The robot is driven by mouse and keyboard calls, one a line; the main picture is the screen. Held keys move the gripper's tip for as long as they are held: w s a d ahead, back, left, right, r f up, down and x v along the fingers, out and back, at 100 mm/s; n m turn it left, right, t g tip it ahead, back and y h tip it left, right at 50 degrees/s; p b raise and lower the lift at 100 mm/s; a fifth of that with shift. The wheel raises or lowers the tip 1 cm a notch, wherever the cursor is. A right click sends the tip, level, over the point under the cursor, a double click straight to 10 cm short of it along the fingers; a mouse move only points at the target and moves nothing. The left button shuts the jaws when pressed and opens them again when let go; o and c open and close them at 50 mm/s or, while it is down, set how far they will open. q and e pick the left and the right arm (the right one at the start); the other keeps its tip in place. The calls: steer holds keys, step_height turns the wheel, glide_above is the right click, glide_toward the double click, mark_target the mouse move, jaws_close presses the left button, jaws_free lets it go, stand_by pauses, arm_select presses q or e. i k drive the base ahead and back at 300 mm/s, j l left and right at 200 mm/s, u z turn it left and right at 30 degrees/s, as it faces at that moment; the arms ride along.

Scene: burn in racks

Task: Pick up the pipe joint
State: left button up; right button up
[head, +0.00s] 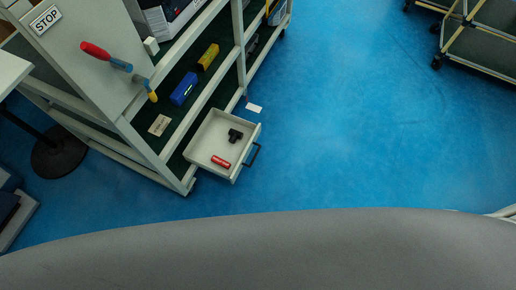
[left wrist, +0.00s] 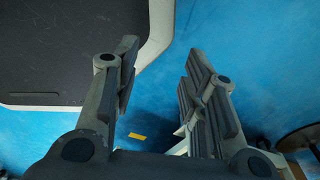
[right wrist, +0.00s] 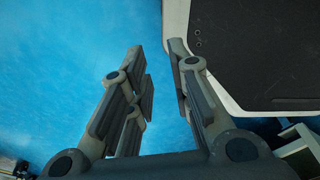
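The pipe joint looks to be the small black T-shaped piece (head: 235,135) lying in an open white drawer (head: 214,121) low on the rack in the head view. A red cylinder-like item (head: 221,162) lies near it in the same drawer. My left gripper (left wrist: 157,75) is open and empty above the blue floor in the left wrist view. My right gripper (right wrist: 157,62) is open and empty above the blue floor in the right wrist view. Neither gripper shows in the head view, and neither wrist view shows the drawer's contents.
The rack (head: 160,165) holds a blue item (head: 184,88) and a yellow item (head: 208,57) on its shelf. The drawer has a dark handle (head: 252,155). A round black stand base (head: 60,152) is at left. A cart (head: 482,45) stands top right. Blue floor between is clear.

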mark_target(234, 134)
steer(key=i+l+u, duration=0.1)
steer(key=l, duration=0.4)
steer(key=i+l, duration=0.15)
steer(key=l, duration=0.4)
steer(key=i+l+u, duration=0.15)
steer(key=l, duration=0.4)
steer(key=l+u, duration=0.1)
steer(key=l, duration=0.4)
